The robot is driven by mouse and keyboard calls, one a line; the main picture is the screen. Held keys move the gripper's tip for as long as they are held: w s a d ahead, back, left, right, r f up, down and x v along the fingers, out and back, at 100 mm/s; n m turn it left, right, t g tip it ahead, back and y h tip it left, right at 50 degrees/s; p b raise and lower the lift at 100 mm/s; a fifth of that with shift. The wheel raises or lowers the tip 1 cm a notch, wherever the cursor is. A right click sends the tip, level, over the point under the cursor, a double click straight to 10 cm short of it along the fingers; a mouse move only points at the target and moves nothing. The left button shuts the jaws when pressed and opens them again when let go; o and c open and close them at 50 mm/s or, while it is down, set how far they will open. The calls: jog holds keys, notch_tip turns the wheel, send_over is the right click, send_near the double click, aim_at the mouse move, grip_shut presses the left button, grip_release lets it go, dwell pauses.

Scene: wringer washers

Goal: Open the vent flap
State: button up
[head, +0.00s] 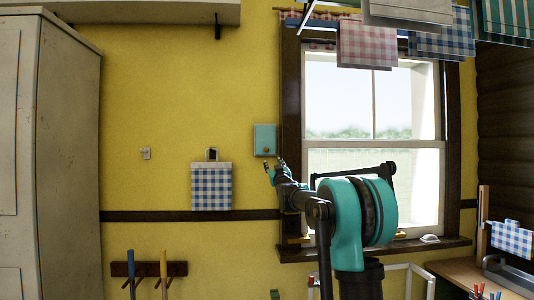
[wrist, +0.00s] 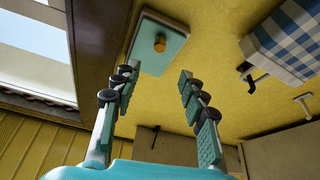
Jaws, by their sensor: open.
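The vent flap (head: 265,140) is a small teal panel with a knob, on the yellow wall just left of the window. In the wrist view the flap (wrist: 148,58) shows in a pale frame, with an orange-yellow knob (wrist: 160,42) on it. The flap looks closed, lying flat in its frame. My gripper (head: 275,164) is just below the flap in the head view. In the wrist view my gripper (wrist: 158,74) is open and empty. Its two fingers point toward the panel, with the knob beyond and roughly between the tips. No contact shows.
The window (head: 372,100) with its dark frame is right of the flap. A blue checked cloth (head: 211,188) hangs on the wall to the left. More cloths (head: 367,46) hang overhead at right. A grey cabinet (head: 70,150) stands far left. The wall around the flap is mostly bare.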

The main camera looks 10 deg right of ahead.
aim_at(267, 151)
jog(key=x, duration=1.5)
jog(key=shift+f, duration=0.1)
jog(key=shift+c, duration=0.2)
grip_shut()
